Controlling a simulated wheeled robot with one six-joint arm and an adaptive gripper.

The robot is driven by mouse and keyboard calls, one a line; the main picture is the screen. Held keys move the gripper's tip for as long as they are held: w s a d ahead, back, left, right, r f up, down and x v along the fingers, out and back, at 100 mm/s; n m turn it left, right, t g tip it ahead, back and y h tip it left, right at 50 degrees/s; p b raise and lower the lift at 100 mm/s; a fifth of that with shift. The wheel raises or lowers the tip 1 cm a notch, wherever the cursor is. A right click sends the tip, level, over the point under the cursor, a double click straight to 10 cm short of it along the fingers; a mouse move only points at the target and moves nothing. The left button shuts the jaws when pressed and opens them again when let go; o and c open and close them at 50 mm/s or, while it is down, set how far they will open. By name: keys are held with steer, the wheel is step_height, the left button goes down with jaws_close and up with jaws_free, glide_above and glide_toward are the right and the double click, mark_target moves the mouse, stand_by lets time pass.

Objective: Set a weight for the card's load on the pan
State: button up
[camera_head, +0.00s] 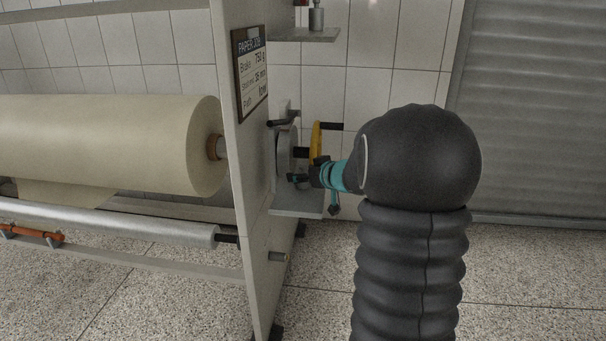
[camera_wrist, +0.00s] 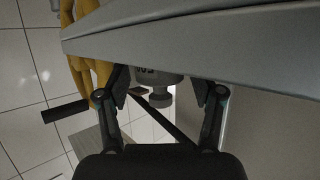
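The card (camera_head: 251,72) on the grey side panel reads Brake 750 g. A grey weight with a knob (camera_wrist: 160,98) is between the fingers of my gripper (camera_wrist: 163,92) in the wrist view. Part of a marking shows on it, and a large grey surface (camera_wrist: 210,45) hides the rest. Whether the fingers touch the weight is unclear. In the head view my gripper (camera_head: 300,178) is beside the brake, just above a small grey plate (camera_head: 297,206), perhaps the pan. Another weight (camera_head: 316,19) stands on a high shelf (camera_head: 303,35).
A large paper roll (camera_head: 110,145) lies left of the side panel (camera_head: 245,190). A yellow lever (camera_head: 316,145) with a black handle (camera_head: 332,126) is close to my gripper; the lever also shows in the wrist view (camera_wrist: 88,65). Clear floor lies at the right.

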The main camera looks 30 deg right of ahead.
steer(key=shift+r, duration=0.25)
steer(key=p+v, duration=0.3)
steer(key=v, duration=0.9)
steer(key=s+a+r+m+h, duration=0.3)
steer(key=s+a+r+h, duration=0.15)
steer(key=r+h, duration=0.25)
steer(key=s+a+f+g+y, duration=0.2)
steer(key=s+a+f+g, duration=0.2)
steer(key=s+a, duration=0.4)
steer(key=s+a+f+g+y, duration=0.2)
steer(key=s+a, duration=0.7)
steer(key=s, duration=0.5)
step_height(320, 180, down, 3)
steer(key=shift+r+n+g, duration=0.1)
steer(key=shift+n+g, duration=0.3)
steer(key=shift+g, duration=0.5)
